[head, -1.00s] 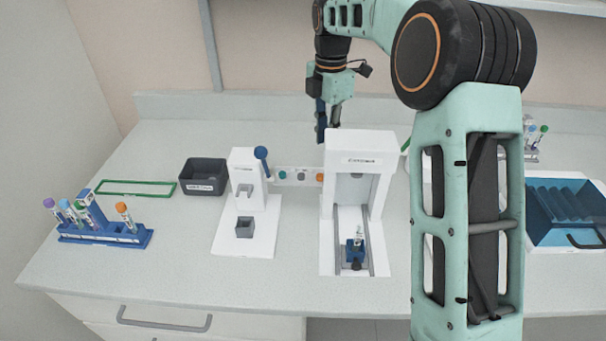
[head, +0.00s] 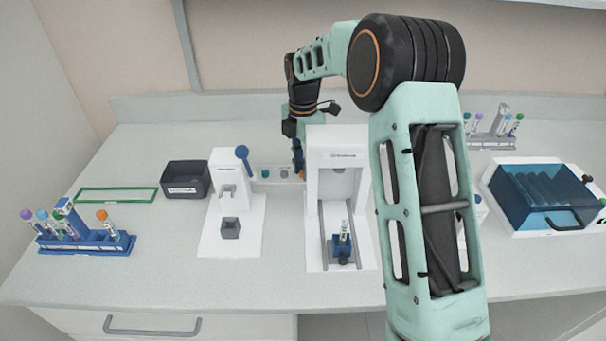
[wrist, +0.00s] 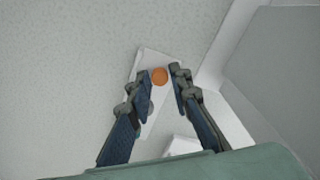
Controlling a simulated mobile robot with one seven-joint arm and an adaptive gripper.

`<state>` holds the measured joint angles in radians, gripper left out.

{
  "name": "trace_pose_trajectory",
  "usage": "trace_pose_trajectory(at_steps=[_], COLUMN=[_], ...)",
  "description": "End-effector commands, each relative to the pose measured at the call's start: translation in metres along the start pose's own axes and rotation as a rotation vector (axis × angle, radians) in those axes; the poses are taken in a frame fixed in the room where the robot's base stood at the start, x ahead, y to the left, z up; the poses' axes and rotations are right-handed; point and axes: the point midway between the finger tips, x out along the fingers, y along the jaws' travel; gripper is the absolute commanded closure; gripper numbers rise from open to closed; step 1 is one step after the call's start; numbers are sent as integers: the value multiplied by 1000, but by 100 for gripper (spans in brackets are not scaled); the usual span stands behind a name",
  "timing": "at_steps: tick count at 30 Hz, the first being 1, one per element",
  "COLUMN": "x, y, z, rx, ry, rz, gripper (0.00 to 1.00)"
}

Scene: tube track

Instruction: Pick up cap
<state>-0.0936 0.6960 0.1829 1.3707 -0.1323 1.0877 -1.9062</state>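An orange cap (wrist: 159,75) sits on a white cap holder (wrist: 150,58) in the wrist view. My gripper (wrist: 160,80) is open above the holder, with one finger to each side of the orange cap and a gap at both. In the head view my gripper (head: 298,158) points down over the right end of the holder (head: 275,182), behind the white machine. The orange cap (head: 302,176) is partly hidden there. A green cap (head: 265,173) and a grey cap (head: 284,173) sit further left on the holder.
The tall white machine (head: 338,137) stands close to the right of my gripper, holding a tube. A smaller white machine (head: 225,160) with a blue lever stands left. A dark bin (head: 186,190), a blue tube rack (head: 95,243) and a blue-lidded box (head: 545,195) are further off.

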Motion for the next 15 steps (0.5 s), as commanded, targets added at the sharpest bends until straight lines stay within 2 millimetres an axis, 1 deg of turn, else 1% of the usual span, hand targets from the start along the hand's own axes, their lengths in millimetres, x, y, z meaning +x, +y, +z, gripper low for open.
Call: trace_pose_trajectory(at_steps=[7,8,10,11,15], x=[2,2,2,2,2], y=[0,0,0,0,0], z=[0,0,0,0,0], rx=[0,0,0,0,0], ry=[0,0,0,0,0], rz=[1,1,1,1,1], gripper=[81,83,91,93,93])
